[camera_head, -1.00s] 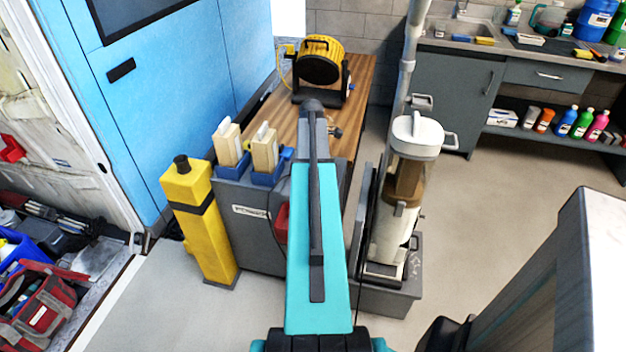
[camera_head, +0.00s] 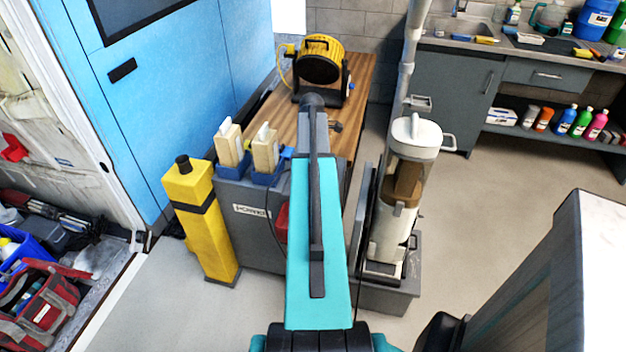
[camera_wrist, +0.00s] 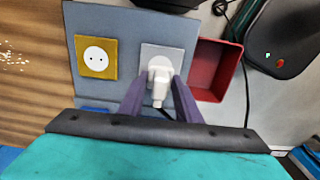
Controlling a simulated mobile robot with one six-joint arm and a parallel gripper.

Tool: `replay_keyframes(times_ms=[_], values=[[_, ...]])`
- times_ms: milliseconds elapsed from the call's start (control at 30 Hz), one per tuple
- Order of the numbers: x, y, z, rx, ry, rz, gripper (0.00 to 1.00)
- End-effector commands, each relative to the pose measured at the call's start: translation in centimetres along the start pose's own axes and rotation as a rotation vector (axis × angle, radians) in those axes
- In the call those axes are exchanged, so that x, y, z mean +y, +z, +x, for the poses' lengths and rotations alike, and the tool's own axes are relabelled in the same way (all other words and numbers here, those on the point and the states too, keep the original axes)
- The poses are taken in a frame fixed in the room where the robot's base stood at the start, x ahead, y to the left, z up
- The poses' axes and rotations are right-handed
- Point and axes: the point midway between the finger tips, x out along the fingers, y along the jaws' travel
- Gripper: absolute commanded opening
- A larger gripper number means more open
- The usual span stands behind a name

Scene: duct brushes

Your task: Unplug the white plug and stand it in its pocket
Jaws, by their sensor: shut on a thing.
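In the wrist view the white plug (camera_wrist: 159,70) is between the two purple-grey fingers of my gripper (camera_wrist: 159,86), which is shut on it. The plug lies in front of the pale socket plate (camera_wrist: 176,56) on a grey panel (camera_wrist: 126,28). I cannot tell whether its pins are fully seated. A yellow socket plate (camera_wrist: 97,46) with an empty round outlet is to the left. No pocket is clearly identifiable. In the head view my arm hides the gripper and plug.
An open red box (camera_wrist: 213,70) is close to the right of the panel; it also shows in the head view (camera_head: 281,221). A dark object (camera_wrist: 288,40) and a black cable lie farther right. A yellow post (camera_head: 205,225) and a clear-bodied canister (camera_head: 400,190) flank my arm.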

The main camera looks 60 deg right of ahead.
Motion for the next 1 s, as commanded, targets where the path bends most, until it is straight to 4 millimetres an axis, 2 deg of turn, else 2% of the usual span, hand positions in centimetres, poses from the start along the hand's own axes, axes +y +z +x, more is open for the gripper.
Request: replay_keyframes(times_ms=[367, 833, 1000], values=[[0.0, 0.0, -1.1, 0.0, 0.0, 0.0, 0.0], [0.0, 0.0, -1.2, 0.0, 0.0, 0.001, 0.0], [0.0, 0.1, -2.0, 0.0, 0.001, 0.001, 0.0]])
